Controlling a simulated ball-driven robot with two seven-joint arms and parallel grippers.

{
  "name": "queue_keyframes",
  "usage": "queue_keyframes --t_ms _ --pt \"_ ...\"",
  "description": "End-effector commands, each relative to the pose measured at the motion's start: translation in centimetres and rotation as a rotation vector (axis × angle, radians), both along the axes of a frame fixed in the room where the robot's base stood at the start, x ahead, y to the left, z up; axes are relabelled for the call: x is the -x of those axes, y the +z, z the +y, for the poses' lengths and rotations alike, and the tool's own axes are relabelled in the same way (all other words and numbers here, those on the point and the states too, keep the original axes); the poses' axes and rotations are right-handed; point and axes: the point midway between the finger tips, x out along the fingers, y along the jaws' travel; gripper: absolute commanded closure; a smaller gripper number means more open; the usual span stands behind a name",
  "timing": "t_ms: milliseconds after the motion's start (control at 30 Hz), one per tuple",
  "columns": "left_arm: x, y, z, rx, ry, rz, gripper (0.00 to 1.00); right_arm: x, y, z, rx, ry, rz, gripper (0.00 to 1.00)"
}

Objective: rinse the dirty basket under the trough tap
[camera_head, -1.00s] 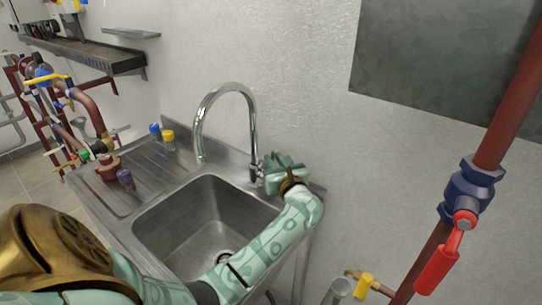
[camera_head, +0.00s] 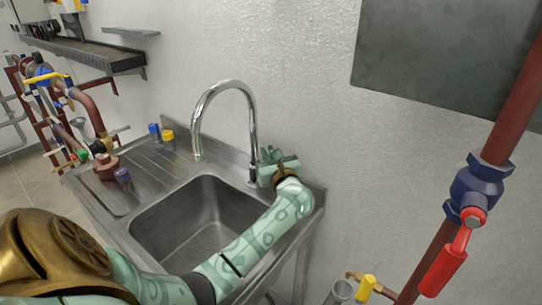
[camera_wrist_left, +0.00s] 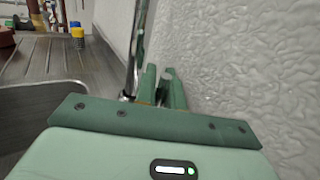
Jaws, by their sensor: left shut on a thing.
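The chrome trough tap (camera_head: 226,85) arches over the steel sink basin (camera_head: 150,228). My left gripper (camera_head: 270,158) is at the foot of the tap, on its right side by the wall. In the left wrist view its fingers (camera_wrist_left: 163,88) are closed around a short grey metal piece (camera_wrist_left: 167,74) beside the tap column (camera_wrist_left: 138,45); it looks like the tap's lever. I see no water coming from the spout. I cannot make out a basket for certain. My forearm hides the right part of the basin. My right gripper is not in view.
A red-handled valve (camera_head: 470,200) on a pipe is at the right. The wall is close behind the tap.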

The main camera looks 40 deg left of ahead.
Motion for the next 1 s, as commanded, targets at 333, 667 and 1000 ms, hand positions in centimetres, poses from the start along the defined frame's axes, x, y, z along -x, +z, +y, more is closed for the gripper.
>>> queue_keyframes --t_ms 333,667,1000 --pt "0.5 -0.1 -0.1 -0.007 0.000 -0.060 1.00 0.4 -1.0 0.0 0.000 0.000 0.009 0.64" --pt "0.6 -0.1 -0.2 -0.007 0.000 -0.060 0.81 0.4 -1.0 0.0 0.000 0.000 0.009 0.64" --pt "3.3 -0.4 -5.5 -0.002 -0.001 -0.059 0.81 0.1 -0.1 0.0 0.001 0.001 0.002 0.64"
